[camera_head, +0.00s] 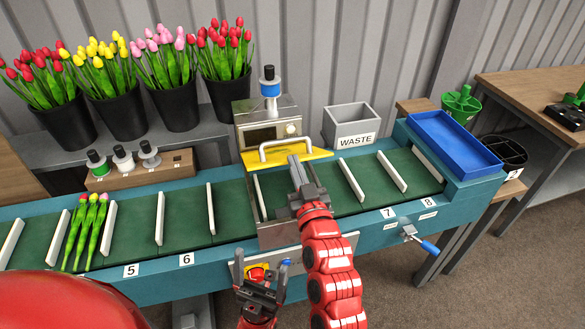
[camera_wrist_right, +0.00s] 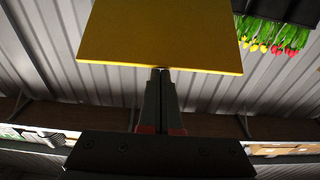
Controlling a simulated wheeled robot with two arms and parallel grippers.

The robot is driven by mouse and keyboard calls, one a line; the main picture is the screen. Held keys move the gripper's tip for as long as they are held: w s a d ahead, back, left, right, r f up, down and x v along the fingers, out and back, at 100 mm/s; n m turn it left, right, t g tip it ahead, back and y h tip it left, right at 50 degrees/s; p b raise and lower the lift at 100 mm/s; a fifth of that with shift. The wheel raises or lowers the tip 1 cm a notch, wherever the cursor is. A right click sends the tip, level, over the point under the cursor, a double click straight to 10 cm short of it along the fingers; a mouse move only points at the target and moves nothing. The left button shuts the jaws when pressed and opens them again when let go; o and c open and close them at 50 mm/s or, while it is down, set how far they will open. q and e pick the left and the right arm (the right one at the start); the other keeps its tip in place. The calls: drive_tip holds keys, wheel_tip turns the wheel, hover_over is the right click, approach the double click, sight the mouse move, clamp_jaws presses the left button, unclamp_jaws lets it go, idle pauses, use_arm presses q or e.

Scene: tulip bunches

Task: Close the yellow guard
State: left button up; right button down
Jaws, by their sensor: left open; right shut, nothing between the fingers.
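The yellow guard (camera_head: 312,154) is a flat plate with a white bar handle (camera_head: 279,145), at the front of the metal machine (camera_head: 252,113). It juts out over the conveyor, with open space under it. My right gripper (camera_head: 293,158) is shut and empty, its tips overlapping the guard's front edge in the head view. In the right wrist view the guard (camera_wrist_right: 160,35) fills the upper middle, and the closed fingertips (camera_wrist_right: 160,72) are at its near edge. I cannot tell whether they touch. My left gripper (camera_head: 262,289) is open and empty, low in front of the conveyor, by a red button (camera_head: 257,273).
A grey WASTE bin (camera_head: 349,124) and a blue tray (camera_head: 452,142) stand to the right. Black tulip buckets (camera_head: 120,113) line the back left. A blue-handled crank (camera_head: 424,243) sticks out at front right.

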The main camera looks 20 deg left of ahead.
drive_tip(key=s+d+f+t+y+b, duration=0.1)
drive_tip(key=f+t+b, duration=0.1)
drive_tip(key=f+b, duration=0.7)
drive_tip(key=s+d+f+t+y+b, duration=0.1)
drive_tip(key=s+f+t+y+b, duration=0.1)
drive_tip(key=f+b, duration=0.6)
drive_tip(key=shift+s+d+f+t+y+b, duration=0.2)
drive_tip(key=shift+s+f+t+y+b, duration=0.15)
drive_tip(key=shift+t+b, duration=0.6)
drive_tip(key=shift+f+g, duration=0.1)
drive_tip(key=shift+g, duration=0.15)
